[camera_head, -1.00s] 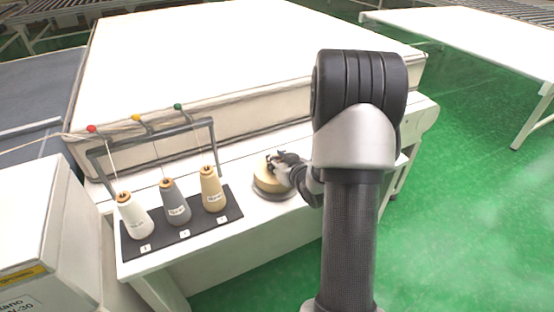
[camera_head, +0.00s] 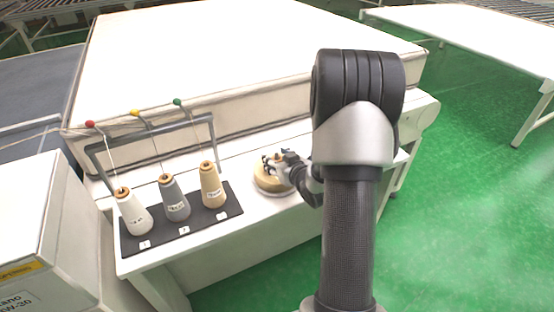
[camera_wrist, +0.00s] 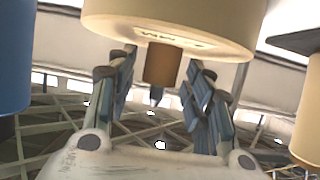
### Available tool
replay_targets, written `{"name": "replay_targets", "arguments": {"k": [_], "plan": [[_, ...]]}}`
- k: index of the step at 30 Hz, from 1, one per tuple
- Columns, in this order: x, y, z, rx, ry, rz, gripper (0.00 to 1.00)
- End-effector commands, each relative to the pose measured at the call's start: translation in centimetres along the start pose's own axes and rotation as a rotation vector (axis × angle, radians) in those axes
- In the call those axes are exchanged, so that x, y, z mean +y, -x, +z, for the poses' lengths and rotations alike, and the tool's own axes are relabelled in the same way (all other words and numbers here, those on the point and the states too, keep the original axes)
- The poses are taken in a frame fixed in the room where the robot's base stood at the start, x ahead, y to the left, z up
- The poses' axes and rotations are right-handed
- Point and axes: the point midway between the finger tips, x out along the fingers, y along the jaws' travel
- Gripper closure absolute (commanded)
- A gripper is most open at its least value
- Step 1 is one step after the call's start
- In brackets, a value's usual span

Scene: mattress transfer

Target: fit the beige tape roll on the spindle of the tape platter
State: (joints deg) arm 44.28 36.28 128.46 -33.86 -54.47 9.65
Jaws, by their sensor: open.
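The beige tape roll (camera_head: 266,183) lies flat on the tape platter (camera_head: 275,195), on the white bench right of the thread cones. In the wrist view, which looks inverted, the beige roll (camera_wrist: 170,25) fills the upper middle. A brown core (camera_wrist: 164,64) projects from its face, with a dark spindle tip (camera_wrist: 156,96) showing beyond it. My gripper (camera_head: 278,160) is over the roll. In the wrist view my gripper (camera_wrist: 162,78) is open, with its fingers on either side of the brown core and gaps between. The lower spindle is hidden inside the roll.
White, grey and tan thread cones (camera_head: 174,199) stand on a dark mat (camera_head: 184,236) to the left. A grey thread frame (camera_head: 150,137) rises behind them. The large white mattress (camera_head: 240,60) lies behind the bench. Bare bench shows in front of the platter.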

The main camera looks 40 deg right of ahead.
Motion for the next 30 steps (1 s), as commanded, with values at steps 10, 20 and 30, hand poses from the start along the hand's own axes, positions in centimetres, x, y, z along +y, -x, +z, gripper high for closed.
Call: {"name": "replay_targets", "arguments": {"k": [10,20,30], "plan": [[0.0,0.6,0.1,-0.003,-0.001,0.001,0.52],[0.1,7.0,0.0,-0.001,-0.001,0.004,0.52],[0.0,11.7,0.0,0.000,0.000,0.001,0.52]]}}
